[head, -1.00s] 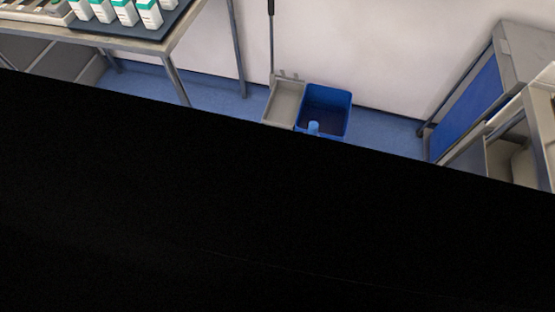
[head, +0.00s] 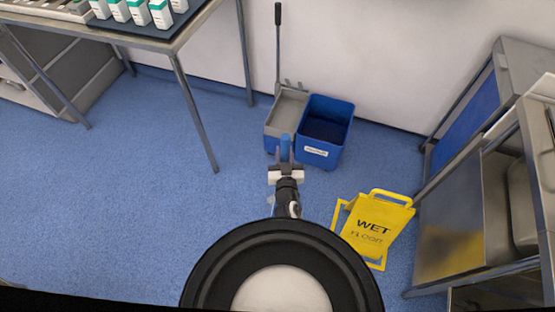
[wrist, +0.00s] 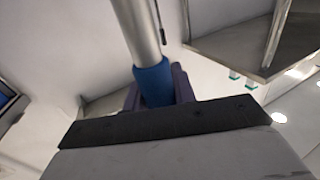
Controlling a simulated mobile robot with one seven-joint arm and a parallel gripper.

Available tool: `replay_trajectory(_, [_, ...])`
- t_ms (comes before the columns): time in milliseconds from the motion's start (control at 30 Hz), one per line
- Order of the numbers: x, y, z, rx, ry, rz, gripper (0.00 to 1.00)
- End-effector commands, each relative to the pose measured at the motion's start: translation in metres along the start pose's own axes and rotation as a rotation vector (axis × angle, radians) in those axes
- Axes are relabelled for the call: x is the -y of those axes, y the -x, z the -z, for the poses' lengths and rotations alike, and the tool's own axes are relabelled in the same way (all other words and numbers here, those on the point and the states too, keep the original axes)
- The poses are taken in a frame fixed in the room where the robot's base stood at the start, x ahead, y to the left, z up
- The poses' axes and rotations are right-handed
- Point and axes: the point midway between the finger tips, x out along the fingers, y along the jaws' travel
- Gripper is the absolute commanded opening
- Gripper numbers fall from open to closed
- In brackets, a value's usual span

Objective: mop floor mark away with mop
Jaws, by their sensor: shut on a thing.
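My gripper (head: 285,169) is in the lower middle of the head view, at the end of my arm, in front of the mop bucket. It is shut on the mop's handle (head: 285,147), whose blue end shows just past the fingers. In the wrist view the handle is a silver pole (wrist: 137,30) with a blue sleeve (wrist: 153,84), held between dark purple fingers. The mop head is hidden. I cannot make out a mark on the blue floor (head: 140,190); my arm covers part of it.
A blue bucket (head: 325,130) with a grey wringer (head: 287,108) stands near the wall. A yellow wet-floor sign (head: 377,228) stands right of my arm. A metal table (head: 178,40) is at left, a steel cabinet (head: 455,215) at right. Floor at left is clear.

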Motion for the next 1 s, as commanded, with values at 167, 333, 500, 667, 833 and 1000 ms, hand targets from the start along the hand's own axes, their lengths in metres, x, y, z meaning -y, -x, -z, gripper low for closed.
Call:
replay_trajectory(167, [-0.001,-0.012,-0.014,-0.005,0.004,0.104,0.00])
replay_trajectory(333, [0.004,-0.023,-0.038,-0.003,0.002,0.255,0.00])
replay_trajectory(500, [0.009,-0.026,-0.053,-0.002,0.000,0.348,0.00])
replay_trajectory(667, [0.011,-0.027,-0.056,-0.003,-0.001,0.372,0.00])
replay_trajectory(833, [0.011,-0.026,-0.056,-0.003,0.000,0.372,0.00])
replay_trajectory(1000, [0.011,-0.026,-0.055,-0.003,0.000,0.371,0.00])
